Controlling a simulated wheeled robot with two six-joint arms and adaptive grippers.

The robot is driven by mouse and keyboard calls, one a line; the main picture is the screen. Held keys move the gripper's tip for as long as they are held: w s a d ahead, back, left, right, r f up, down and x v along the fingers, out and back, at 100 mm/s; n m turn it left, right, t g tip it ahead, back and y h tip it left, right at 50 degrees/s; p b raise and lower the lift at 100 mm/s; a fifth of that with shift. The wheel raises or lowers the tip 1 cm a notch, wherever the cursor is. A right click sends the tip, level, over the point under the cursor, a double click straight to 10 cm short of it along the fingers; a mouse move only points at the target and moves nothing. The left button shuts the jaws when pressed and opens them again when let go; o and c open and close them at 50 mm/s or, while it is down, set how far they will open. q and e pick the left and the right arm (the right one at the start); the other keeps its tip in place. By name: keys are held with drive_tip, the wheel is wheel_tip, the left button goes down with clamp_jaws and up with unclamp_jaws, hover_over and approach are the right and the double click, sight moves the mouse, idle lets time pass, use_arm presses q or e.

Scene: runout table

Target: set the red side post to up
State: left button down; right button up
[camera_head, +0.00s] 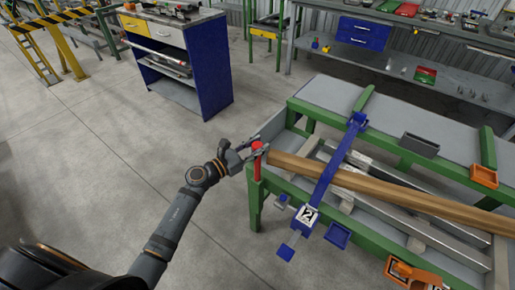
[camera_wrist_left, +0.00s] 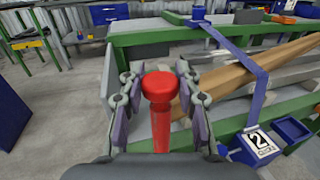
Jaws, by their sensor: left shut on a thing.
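The red side post (camera_head: 257,159) stands upright at the left front corner of the green runout table (camera_head: 384,265). Its round red cap sticks up between my fingers. My left gripper (camera_head: 246,151) is shut on the post, with one finger on each side. In the left wrist view the red post (camera_wrist_left: 159,92) is in the middle, between the grey fingers of my left gripper (camera_wrist_left: 160,103). The lower part of the post runs down the table's corner.
A long wooden beam (camera_head: 345,180) lies across the table just right of the post. A blue arm (camera_head: 337,163) with a "2" label (camera_head: 306,215) crosses it. Orange parts (camera_head: 484,175) are at the right. Floor left of the table is clear; a blue cabinet (camera_head: 207,70) stands behind.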

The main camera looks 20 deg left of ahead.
use_arm(q)
wheel_tip(320, 180, up, 9)
drive_tip(key=p, duration=0.5)
drive_tip(key=shift+f, duration=0.1)
use_arm(e)
wheel_tip(320, 180, up, 7)
use_arm(q)
drive_tip(key=c, duration=0.9)
unclamp_jaws()
drive_tip(key=shift+f, duration=0.1)
drive_tip(key=shift+s+a, duration=0.1)
drive_tip(key=v, duration=1.1)
drive_tip(key=shift+s+a, duration=0.2)
drive_tip(key=shift+s, duration=0.15)
